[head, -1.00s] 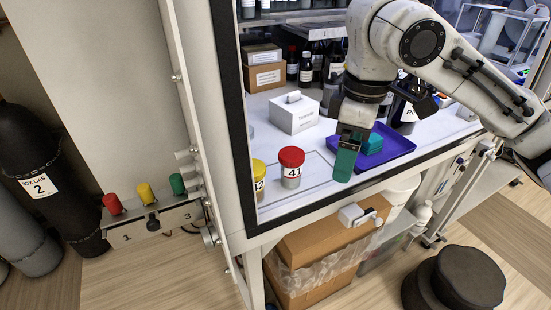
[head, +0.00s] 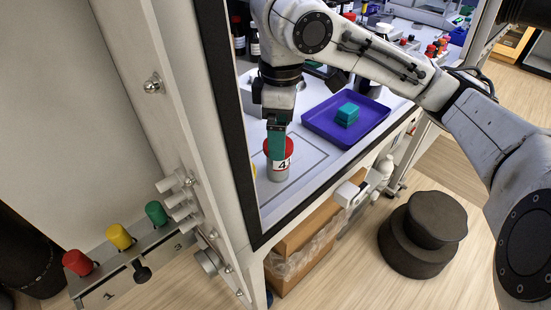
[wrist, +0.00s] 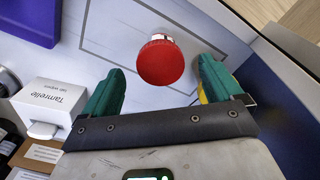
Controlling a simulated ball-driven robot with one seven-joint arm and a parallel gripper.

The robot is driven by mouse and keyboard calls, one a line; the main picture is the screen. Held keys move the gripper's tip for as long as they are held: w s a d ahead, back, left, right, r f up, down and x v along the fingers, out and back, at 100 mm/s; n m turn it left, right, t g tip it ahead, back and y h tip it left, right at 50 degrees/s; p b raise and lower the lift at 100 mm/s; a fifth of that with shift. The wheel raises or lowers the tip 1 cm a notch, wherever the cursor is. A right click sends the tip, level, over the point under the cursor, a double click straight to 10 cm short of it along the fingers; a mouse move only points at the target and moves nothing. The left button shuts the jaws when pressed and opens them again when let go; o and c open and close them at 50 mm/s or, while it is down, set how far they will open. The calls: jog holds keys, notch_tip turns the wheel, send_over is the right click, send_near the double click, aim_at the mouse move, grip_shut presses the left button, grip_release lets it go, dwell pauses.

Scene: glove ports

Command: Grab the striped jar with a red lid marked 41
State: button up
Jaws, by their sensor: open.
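The jar with the red lid (head: 279,172) stands upright on the white work surface near the front left of the hood. Its label shows a 4, and my gripper hides part of the jar. In the wrist view its round red lid (wrist: 160,62) lies ahead of and between the two green fingers, with a sliver of white label beside it. My gripper (head: 278,145) is open and empty, pointing down at the jar in the head view. In the wrist view the fingers (wrist: 158,85) stand wide apart on either side of the lid, with gaps showing.
A purple tray (head: 312,119) with teal blocks (head: 347,114) sits right of the jar. A yellow thing, mostly hidden, is just left of the jar. A white box (wrist: 48,108) shows in the wrist view. The hood's dark frame edge (head: 228,120) runs close on the left.

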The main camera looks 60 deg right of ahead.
jog(key=shift+w+f, duration=0.2)
jog(key=shift+f, duration=2.7)
jog(key=shift+c, duration=0.2)
jog(key=c, duration=1.1)
jog(key=shift+r, duration=0.15)
